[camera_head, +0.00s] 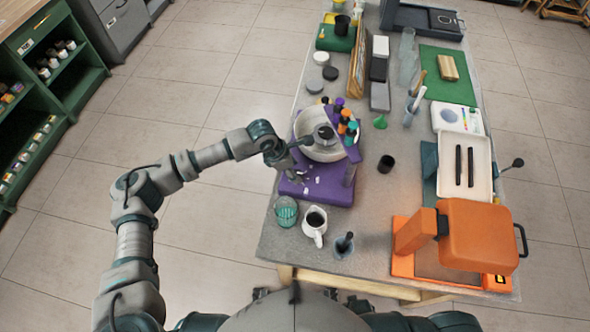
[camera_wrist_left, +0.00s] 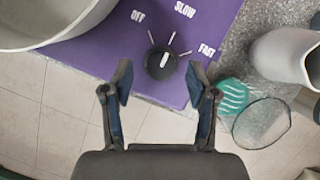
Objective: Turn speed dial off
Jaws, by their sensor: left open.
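The speed dial (camera_wrist_left: 161,63) is a round black knob with a white pointer line on a purple machine base (camera_wrist_left: 115,45). White OFF, SLOW and FAST marks surround the knob. The pointer line leans slightly right of straight up, roughly toward the SLOW tick. In the head view, the purple base (camera_head: 328,190) carries a pale bowl (camera_head: 318,152). My left gripper (camera_wrist_left: 161,83) is open and empty. Its fingertips are on either side of the dial, slightly short of it in the picture; I cannot tell whether they touch. My left arm reaches the base's left side in the head view. My right gripper is not in view.
A green-patterned cup (camera_head: 286,211), white jug (camera_head: 314,226) and dark mortar (camera_head: 344,245) stand near the base's front. Paint bottles (camera_head: 347,128) crowd the bowl's right side. An orange press (camera_head: 478,237) stands at the right front. Floor lies open left of the table.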

